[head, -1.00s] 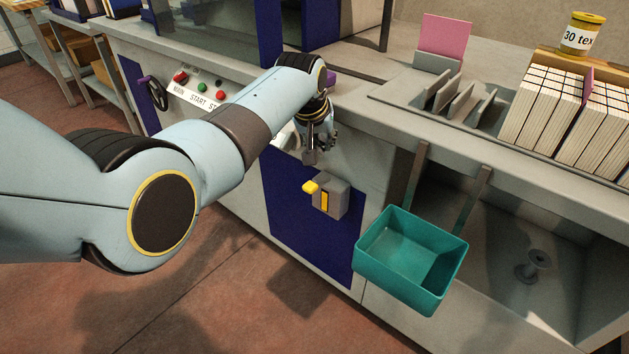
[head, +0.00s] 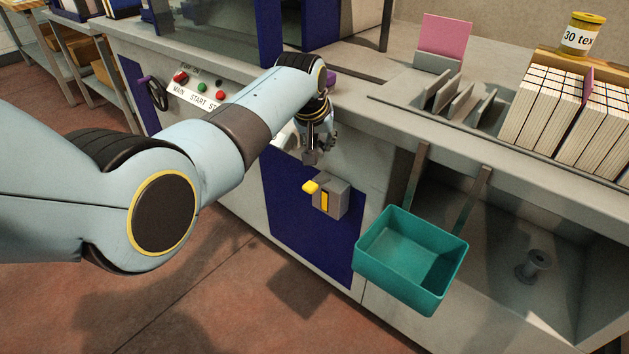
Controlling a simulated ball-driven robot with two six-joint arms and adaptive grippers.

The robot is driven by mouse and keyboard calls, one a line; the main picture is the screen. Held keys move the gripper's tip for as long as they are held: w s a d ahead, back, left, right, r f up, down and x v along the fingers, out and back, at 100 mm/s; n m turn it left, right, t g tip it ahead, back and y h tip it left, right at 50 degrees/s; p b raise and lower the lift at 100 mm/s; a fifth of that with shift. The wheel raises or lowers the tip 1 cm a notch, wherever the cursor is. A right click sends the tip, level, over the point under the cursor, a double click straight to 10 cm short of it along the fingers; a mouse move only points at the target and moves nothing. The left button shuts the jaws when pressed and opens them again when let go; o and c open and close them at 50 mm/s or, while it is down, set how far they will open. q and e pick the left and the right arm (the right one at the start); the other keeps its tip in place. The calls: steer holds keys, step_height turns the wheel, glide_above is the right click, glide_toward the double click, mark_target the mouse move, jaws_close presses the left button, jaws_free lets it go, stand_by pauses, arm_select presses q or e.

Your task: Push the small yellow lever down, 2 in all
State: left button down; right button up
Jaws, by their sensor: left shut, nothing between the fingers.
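The small yellow lever (head: 310,187) sticks out to the left from a grey box (head: 332,198) with a yellow strip on its front. The box is fixed to the dark blue panel (head: 295,225) on the machine's front. My left gripper (head: 310,160) is shut and empty. It points down just above the lever and appears apart from it, with a small gap between. My right gripper is not in view.
A teal bin (head: 410,262) hangs to the right of the grey box. Above are the worktop edge and a control panel with buttons (head: 202,88). Stacked book blocks (head: 550,112) stand at the right. The floor at lower left is clear.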

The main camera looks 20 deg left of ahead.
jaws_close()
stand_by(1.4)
